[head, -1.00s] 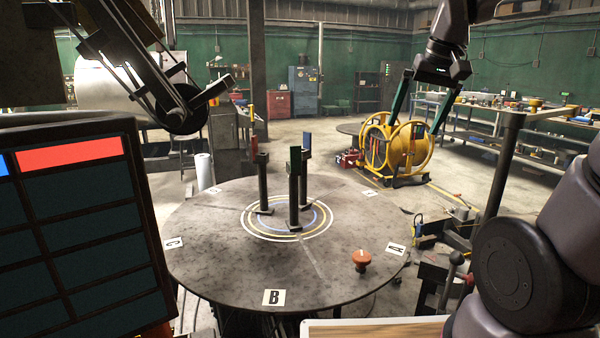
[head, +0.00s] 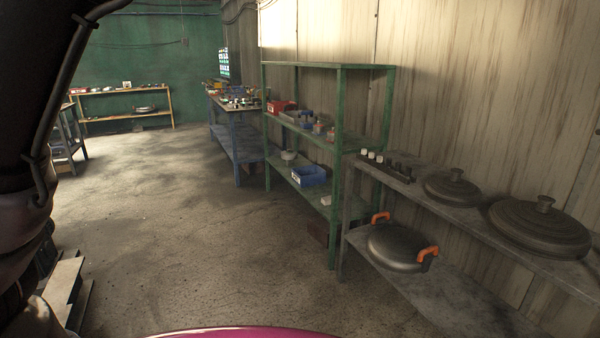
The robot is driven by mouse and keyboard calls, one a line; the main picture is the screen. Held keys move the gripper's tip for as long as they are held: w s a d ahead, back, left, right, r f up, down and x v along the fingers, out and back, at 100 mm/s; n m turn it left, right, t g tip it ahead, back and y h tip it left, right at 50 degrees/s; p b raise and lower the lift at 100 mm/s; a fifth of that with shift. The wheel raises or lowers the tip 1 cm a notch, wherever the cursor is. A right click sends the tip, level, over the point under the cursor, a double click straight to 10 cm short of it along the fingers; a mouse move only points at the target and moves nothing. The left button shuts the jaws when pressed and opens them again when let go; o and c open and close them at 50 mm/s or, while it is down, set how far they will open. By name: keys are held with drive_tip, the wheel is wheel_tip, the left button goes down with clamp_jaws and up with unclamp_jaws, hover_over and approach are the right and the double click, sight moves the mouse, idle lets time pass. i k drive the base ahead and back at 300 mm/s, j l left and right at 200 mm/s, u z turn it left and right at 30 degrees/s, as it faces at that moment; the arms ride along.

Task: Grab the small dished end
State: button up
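Three round, dark grey dished pieces show on a metal rack at the right of the head view. The smaller of the two on the top shelf, a dished end (head: 453,189) with a knob on top, lies left of a larger knobbed one (head: 540,229). A third dished piece (head: 394,249) with two orange handles lies on the shelf below. All three are apart from my arm. My gripper is out of view; only dark arm links show along the left edge.
The grey rack (head: 440,296) stands along the wall. Small knobs in a holder (head: 385,164) sit at its left end. A green shelf (head: 340,130) with a blue bin (head: 308,175) stands behind it. The floor (head: 200,240) to the left is open.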

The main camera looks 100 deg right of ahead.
sight(452, 190)
drive_tip(key=k+l+z, duration=0.1)
drive_tip(key=k+z, duration=0.2)
drive_tip(key=k+l+z, duration=0.3)
drive_tip(key=j+z, duration=0.1)
drive_tip(key=z, duration=3.7)
drive_tip(key=k+j, duration=0.05)
drive_tip(key=j, duration=0.05)
